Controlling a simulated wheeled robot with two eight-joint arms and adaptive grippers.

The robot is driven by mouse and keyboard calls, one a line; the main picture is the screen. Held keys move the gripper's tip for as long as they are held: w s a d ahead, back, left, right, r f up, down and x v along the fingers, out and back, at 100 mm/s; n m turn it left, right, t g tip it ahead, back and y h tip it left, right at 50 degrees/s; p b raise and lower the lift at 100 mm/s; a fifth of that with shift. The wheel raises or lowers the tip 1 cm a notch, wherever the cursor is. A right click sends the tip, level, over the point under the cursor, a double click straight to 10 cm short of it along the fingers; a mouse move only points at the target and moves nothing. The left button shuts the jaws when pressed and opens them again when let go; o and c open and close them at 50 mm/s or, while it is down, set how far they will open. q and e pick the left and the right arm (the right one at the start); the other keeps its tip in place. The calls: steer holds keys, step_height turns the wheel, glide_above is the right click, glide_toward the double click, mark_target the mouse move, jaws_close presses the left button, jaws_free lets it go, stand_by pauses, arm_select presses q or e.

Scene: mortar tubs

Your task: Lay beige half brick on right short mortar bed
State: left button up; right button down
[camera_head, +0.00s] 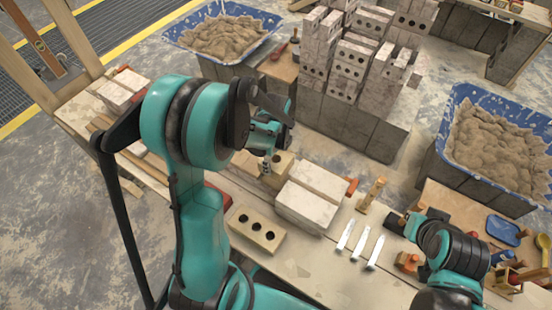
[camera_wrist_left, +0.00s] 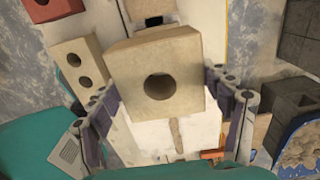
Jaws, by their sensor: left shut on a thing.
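The beige half brick (camera_wrist_left: 185,75) is a block with one round hole, held between the two fingers of my left gripper in the left wrist view. In the head view the half brick (camera_head: 283,163) is partly covered by my left gripper (camera_head: 268,160), beside pale blocks (camera_head: 312,190). I cannot tell whether it touches the surface below. My right gripper (camera_head: 408,224) is at the lower right, small and partly hidden by its own arm; its fingers are unclear. I cannot make out the right short mortar bed.
A wall of stacked perforated bricks (camera_head: 352,58) stands behind. Blue mortar tubs stand at the back left (camera_head: 222,38) and right (camera_head: 497,140).

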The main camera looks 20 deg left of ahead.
arm_select(q)
steer(key=shift+f+b, duration=2.2)
steer(key=shift+f, duration=0.9)
steer(key=shift+f+b, duration=0.35)
steer(key=o, duration=1.9)
step_height(320, 180, up, 12)
steer(key=shift+r, duration=0.1)
steer(key=s+d+r+n+t, duration=0.1)
steer(key=s+r+n+t, duration=0.1)
steer(key=s+n, duration=0.2)
steer(key=s+d+r+n+t, duration=0.2)
steer(key=s+n, duration=0.1)
steer(key=n, duration=0.6)
steer(key=s+d+r+n+t, duration=0.1)
steer(key=s+r+n+t, duration=0.1)
steer(key=n, duration=0.4)
steer(key=shift+s+d+n+t, duration=0.2)
steer(key=shift+s+t, duration=0.1)
steer(key=shift+s, duration=0.35)
steer(key=shift+s+d+n+t, duration=0.1)
steer(key=shift+s+d+t, duration=0.15)
steer(key=shift+s, duration=0.4)
